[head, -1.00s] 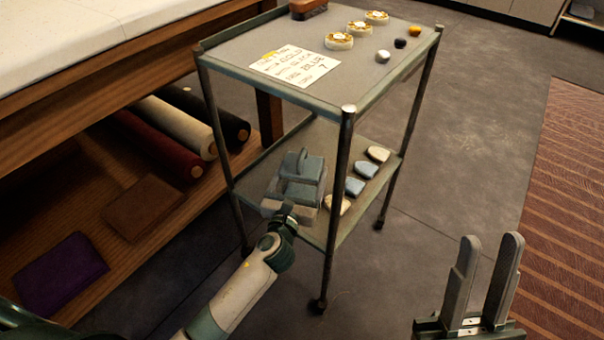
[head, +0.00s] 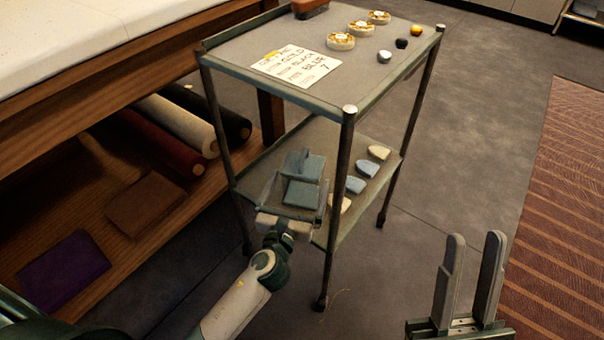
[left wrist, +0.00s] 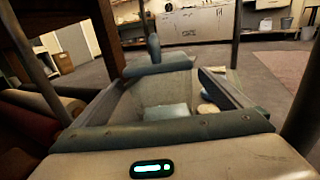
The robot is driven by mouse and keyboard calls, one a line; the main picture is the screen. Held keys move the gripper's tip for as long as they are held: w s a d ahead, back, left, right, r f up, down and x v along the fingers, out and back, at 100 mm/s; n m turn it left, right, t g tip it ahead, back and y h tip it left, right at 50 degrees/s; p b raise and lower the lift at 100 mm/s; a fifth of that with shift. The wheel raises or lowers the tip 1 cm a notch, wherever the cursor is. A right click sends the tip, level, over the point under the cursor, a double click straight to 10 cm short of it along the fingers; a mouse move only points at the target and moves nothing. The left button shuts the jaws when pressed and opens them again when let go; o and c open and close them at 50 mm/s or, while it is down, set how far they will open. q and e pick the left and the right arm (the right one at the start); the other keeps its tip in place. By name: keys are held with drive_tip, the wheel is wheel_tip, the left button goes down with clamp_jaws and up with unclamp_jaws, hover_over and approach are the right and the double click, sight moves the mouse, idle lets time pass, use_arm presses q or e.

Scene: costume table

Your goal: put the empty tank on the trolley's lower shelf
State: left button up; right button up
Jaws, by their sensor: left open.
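The trolley (head: 349,112) stands in front of me. On its lower shelf (head: 262,165), near the front left, is a blue-grey, stepped, box-like thing that I take for the tank (head: 304,193). It seems to show in the left wrist view too (left wrist: 158,68), beyond my gripper's palm. My left gripper (head: 298,184) is at the shelf's near edge, open, its fingers reaching in around the tank. I cannot tell whether they touch it. My right gripper (head: 474,240) is open and empty, off to the right of the trolley.
Flat pale and blue pieces (head: 355,185) lie in a row along the shelf's right side. The top shelf holds a written card (head: 295,67), round tins (head: 341,41), small balls and a brush (head: 309,8). Trolley posts flank my left arm. Fabric rolls (head: 175,122) lie at the left.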

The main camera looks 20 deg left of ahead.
use_arm(q)
drive_tip(key=s, duration=0.7)
drive_tip(key=shift+s+d, duration=0.15)
idle(0.3)
